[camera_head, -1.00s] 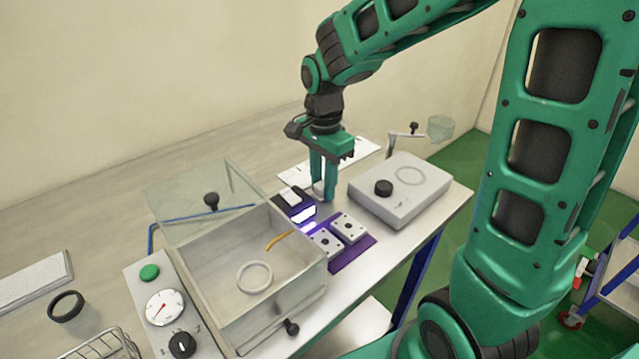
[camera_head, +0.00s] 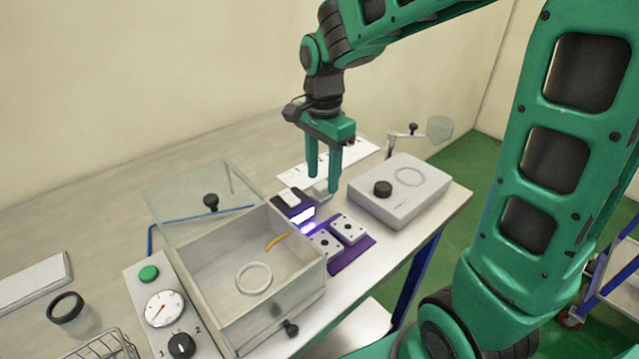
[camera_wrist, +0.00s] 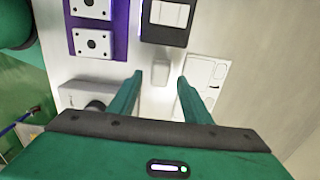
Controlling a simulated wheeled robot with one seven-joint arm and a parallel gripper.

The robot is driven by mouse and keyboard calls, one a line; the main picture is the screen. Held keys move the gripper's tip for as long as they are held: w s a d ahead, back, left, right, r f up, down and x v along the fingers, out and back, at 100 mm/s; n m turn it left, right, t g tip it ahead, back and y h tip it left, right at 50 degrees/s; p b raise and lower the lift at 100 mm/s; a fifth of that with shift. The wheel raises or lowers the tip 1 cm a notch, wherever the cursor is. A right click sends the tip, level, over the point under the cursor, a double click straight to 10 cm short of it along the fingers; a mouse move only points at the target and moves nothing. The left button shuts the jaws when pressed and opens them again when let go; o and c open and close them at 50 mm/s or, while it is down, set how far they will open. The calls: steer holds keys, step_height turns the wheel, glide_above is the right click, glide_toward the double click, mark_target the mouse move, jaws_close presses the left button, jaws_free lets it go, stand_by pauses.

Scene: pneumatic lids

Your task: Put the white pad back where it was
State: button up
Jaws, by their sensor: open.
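My gripper (camera_head: 322,194) is open, pointing down over the back of the table. A small pale block (camera_head: 320,187) stands on the table below and between its fingers; it also shows just beyond the fingertips in the wrist view (camera_wrist: 161,74). A black box (camera_wrist: 165,36) with a white pad-like piece (camera_wrist: 169,14) on its top is beside the block; in the head view that white piece (camera_head: 289,197) is left of my fingers. I cannot tell for certain which pale piece is the task's pad. Nothing shows held in my gripper.
A purple mat (camera_head: 366,246) with two white dotted plates is in front. A grey box with a black knob (camera_head: 420,195) stands to the right. An open clear-lidded chamber (camera_head: 203,318) holding a white ring is at left. A white sheet (camera_head: 350,155) lies behind.

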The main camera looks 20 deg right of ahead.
mark_target(322, 185)
step_height(322, 185, up, 9)
steer(key=s+d+f+n, duration=0.1)
steer(key=s+d, duration=0.2)
steer(key=s+d+f+n, duration=0.1)
steer(key=s+d, duration=0.2)
steer(key=d, duration=0.1)
steer(key=s+d+f+n, duration=0.1)
steer(key=s+d, duration=0.3)
steer(key=shift+d, duration=0.2)
steer(key=s+d+f+n, duration=0.2)
steer(key=s, duration=0.4)
steer(key=s+d+f+n, duration=0.3)
steer(key=s, duration=0.4)
steer(key=shift+s+d+f, duration=0.2)
steer(key=shift+d+f, duration=0.15)
steer(key=shift+w+f, duration=0.25)
steer(key=shift+w, duration=0.45)
